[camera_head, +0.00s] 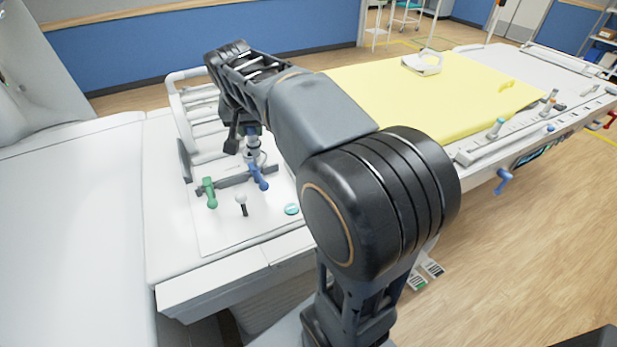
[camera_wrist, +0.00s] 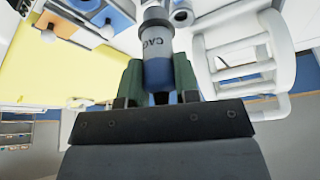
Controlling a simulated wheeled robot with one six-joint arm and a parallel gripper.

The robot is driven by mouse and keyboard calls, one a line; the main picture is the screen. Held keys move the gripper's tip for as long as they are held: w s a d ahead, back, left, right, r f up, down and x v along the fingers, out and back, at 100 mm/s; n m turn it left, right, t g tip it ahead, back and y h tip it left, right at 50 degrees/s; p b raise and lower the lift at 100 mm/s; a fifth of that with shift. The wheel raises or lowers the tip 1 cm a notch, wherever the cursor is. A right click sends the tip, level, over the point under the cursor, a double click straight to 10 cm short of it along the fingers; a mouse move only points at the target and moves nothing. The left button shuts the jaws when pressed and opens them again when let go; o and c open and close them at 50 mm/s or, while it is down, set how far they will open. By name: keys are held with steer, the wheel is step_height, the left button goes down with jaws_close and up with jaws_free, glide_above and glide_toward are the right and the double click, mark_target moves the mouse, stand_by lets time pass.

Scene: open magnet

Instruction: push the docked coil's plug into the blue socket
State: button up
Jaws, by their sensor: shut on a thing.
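My gripper (camera_head: 246,138) is at the far end of my arm, low over the white bed end. In the wrist view its green-padded fingers (camera_wrist: 158,78) are shut on the plug (camera_wrist: 156,43), a grey cylinder with lettering and a blue band. The plug also shows in the head view (camera_head: 253,149), partly hidden by my gripper. The white slatted coil (camera_wrist: 245,52) stands beside it and also shows in the head view (camera_head: 178,98). A blue block (camera_wrist: 57,24) in the wrist view may be the blue socket. I cannot tell whether the plug touches a socket.
A green handle (camera_head: 209,192), a blue handle (camera_head: 258,177), a white-knobbed lever (camera_head: 241,199) and a teal button (camera_head: 292,209) are below my gripper. The yellow mat (camera_head: 440,95) lies right of my arm. The white magnet housing (camera_head: 70,210) is at left.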

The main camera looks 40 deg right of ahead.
steer(key=s+d, duration=0.2)
steer(key=d, duration=0.4)
steer(key=s+d, duration=0.2)
steer(key=d, duration=0.5)
steer(key=shift+s, duration=0.3)
steer(key=shift+f, duration=0.1)
stand_by(0.5)
step_height(320, 180, down, 10)
steer(key=b, duration=0.7)
steer(key=shift+r, duration=0.2)
steer(key=shift+f+b, duration=1.5)
steer(key=shift+f, duration=0.25)
stand_by(0.4)
steer(key=o, duration=1)
steer(key=shift+r, duration=0.15)
